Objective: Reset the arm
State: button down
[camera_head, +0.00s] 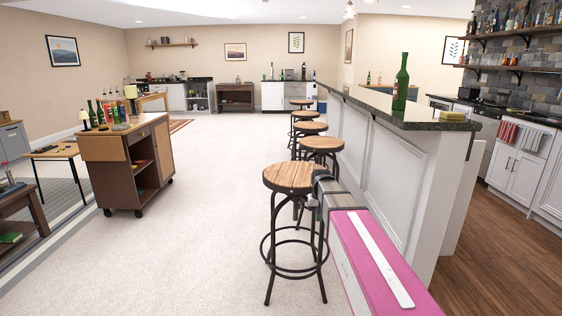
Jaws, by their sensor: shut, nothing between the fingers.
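My arm reaches forward from the lower right of the head view, as a pink and white link ending in grey parts. My gripper (321,180) is the small grey end beyond this link. It is shut and empty, in front of the right side of the nearest bar stool (291,177) in the picture. Its fingers are small and hard to make out. The frame does not show whether the arm touches the stool.
A bar counter (428,119) with a green bottle (401,83) runs along the right, close to my arm. Several stools line it. A brown cart (121,147) with bottles stands at the left. The pale floor (215,190) between is clear.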

jog(key=s+d+f, duration=0.1)
jog(key=s+f, duration=0.5)
jog(key=s, duration=0.4)
jog(key=s+d+f, duration=0.2)
jog(key=s+f, duration=0.4)
jog(key=s, duration=0.4)
jog(key=shift+s+f, duration=0.25)
jog(key=shift+f, duration=0.15)
